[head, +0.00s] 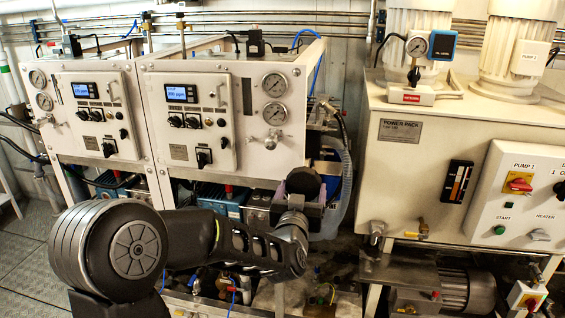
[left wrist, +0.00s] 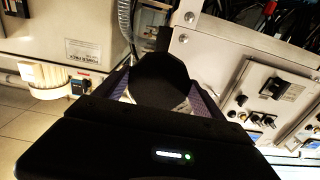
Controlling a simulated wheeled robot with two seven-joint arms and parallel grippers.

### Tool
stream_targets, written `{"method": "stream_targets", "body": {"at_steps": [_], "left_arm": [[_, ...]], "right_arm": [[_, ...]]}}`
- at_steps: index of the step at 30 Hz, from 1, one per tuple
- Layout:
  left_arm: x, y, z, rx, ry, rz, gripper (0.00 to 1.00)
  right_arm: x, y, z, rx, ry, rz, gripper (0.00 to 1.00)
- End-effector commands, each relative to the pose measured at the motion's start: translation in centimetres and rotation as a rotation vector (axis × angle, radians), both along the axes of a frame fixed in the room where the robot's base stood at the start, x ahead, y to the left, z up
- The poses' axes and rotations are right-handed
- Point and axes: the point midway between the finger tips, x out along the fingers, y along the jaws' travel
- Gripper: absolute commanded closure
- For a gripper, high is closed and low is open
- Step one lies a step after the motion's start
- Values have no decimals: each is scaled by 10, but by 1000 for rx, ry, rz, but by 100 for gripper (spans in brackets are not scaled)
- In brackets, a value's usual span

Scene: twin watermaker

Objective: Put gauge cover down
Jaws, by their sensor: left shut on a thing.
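The gauge cover (head: 303,181) is a black, round piece, held up in front of the right-hand white panel's lower right edge. My left gripper (head: 304,192) is shut on it. In the left wrist view, the cover (left wrist: 163,76) shows as a dark shape between the two purple-grey fingers of my left gripper (left wrist: 162,92). Two round gauges, an upper one (head: 274,84) and a lower one (head: 275,113), sit on the right-hand panel, above and left of the cover. My right gripper is in neither view.
A power pack cabinet (head: 420,165) stands to the right, with a gauge (head: 417,46) and a blue-framed box on top. A clear hose (head: 346,180) hangs between panel and cabinet. Pipes and pump parts crowd the space below. Bare floor (head: 25,255) shows at left.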

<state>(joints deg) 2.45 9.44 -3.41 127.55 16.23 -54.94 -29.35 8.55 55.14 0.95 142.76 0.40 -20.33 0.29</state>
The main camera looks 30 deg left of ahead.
Motion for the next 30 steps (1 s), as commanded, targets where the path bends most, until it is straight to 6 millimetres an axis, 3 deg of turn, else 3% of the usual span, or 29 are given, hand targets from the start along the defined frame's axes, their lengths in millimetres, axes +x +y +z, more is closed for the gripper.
{"method": "stream_targets", "body": {"at_steps": [1,9,13,18,30], "left_arm": [[3,-10,-19,0,9,-21,69],[0,-88,-109,-4,11,-209,69],[-12,-123,-141,-3,7,-301,69],[-20,-142,-154,0,1,-351,69],[-20,-143,-154,1,0,-353,69]], "right_arm": [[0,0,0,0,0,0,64],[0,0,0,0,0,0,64],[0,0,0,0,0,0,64],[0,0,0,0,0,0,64],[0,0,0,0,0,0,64]]}}
